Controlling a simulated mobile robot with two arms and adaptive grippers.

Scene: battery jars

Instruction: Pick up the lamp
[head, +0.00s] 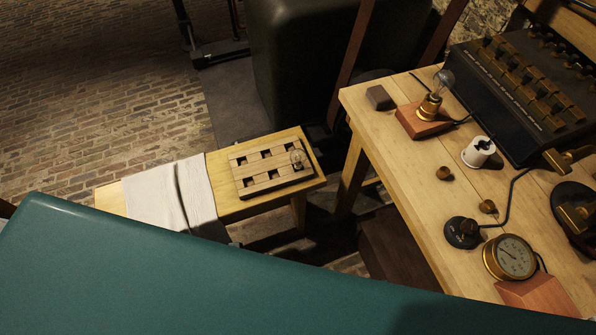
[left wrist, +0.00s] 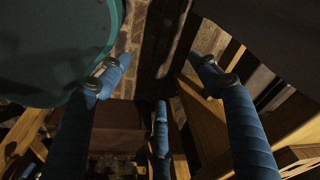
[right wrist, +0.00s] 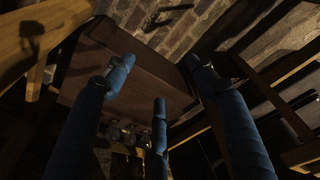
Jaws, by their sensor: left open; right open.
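A clear glass lamp (head: 298,157) sits in a corner slot of a wooden rack (head: 250,188) on the low bench. A second clear bulb (head: 444,80) stands upright in a brass socket (head: 430,106) on a wooden block on the worktable. My left gripper (left wrist: 160,72) is open, its blue fingers spread with nothing between them. My right gripper (right wrist: 158,70) is also open and empty. Neither gripper shows in the head view, and no lamp shows in either wrist view.
A low wooden bench (head: 230,208) carries a white cloth (head: 160,195) beside the rack. The worktable (head: 400,150) to the right holds a black switch box (head: 500,105), a white spool-like part (head: 478,152), a brass gauge (head: 510,257) and cables. Brick floor lies open at left.

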